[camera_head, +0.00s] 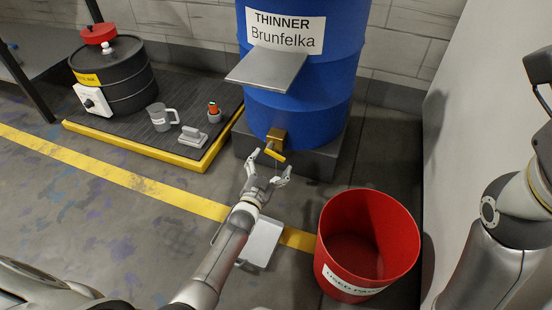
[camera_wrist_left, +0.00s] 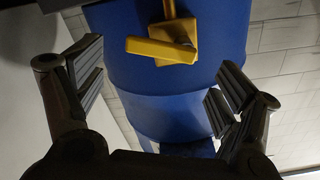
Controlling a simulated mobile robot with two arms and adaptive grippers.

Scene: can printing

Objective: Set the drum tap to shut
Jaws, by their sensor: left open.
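The blue drum (camera_head: 305,115) labelled "THINNER Brunfelka" stands at the back centre. Its brass tap (camera_head: 277,137) sits low on the front, with a yellow lever (camera_head: 275,154). In the left wrist view, the lever (camera_wrist_left: 160,50) lies across the picture in front of the tap body (camera_wrist_left: 177,32). My left gripper (camera_head: 268,166) is open just in front of and below the tap. In the left wrist view, its fingers (camera_wrist_left: 160,88) are spread wide to either side, apart from the lever, with nothing between them.
A red bin (camera_head: 338,278) stands to the right of my left arm. A pale tray (camera_head: 261,243) lies on the floor beside that arm. A yellow-edged platform (camera_head: 135,147) at left holds a black drum (camera_head: 128,80), a mug (camera_head: 161,117) and small items. A pale wall rises at right.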

